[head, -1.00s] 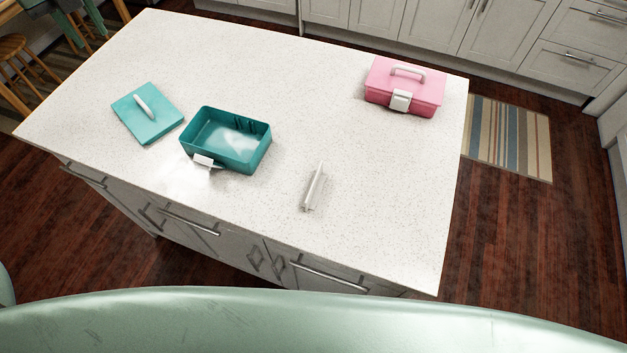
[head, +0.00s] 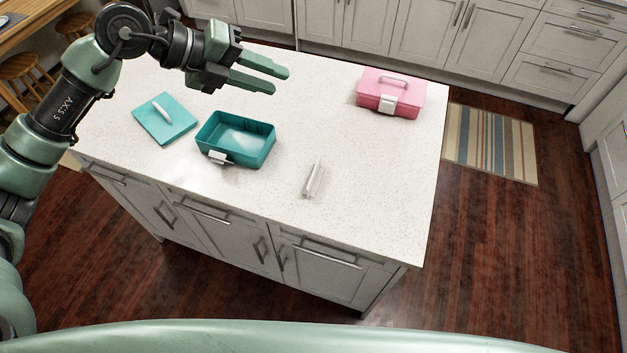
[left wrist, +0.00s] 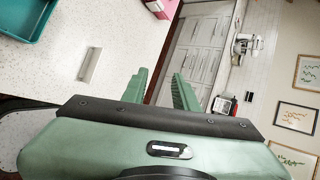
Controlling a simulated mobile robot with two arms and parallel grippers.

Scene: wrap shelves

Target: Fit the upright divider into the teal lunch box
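The open teal lunch box (head: 262,154) stands on the island, with a white latch on its front side. Its teal lid (head: 176,126) with a white handle lies flat to its left. The pale divider (head: 313,179) stands on the countertop to the right of the box, apart from it; it also shows in the left wrist view (left wrist: 90,65). My left gripper (head: 282,80) is open and empty, above the far part of the island, behind the box in the head view. In the left wrist view its two fingers (left wrist: 160,88) are apart. My right gripper is not in view.
A closed pink box (head: 388,92) with a handle stands at the back right of the island (head: 350,225). The countertop around the divider is clear. A striped rug (head: 490,143) lies on the floor to the right.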

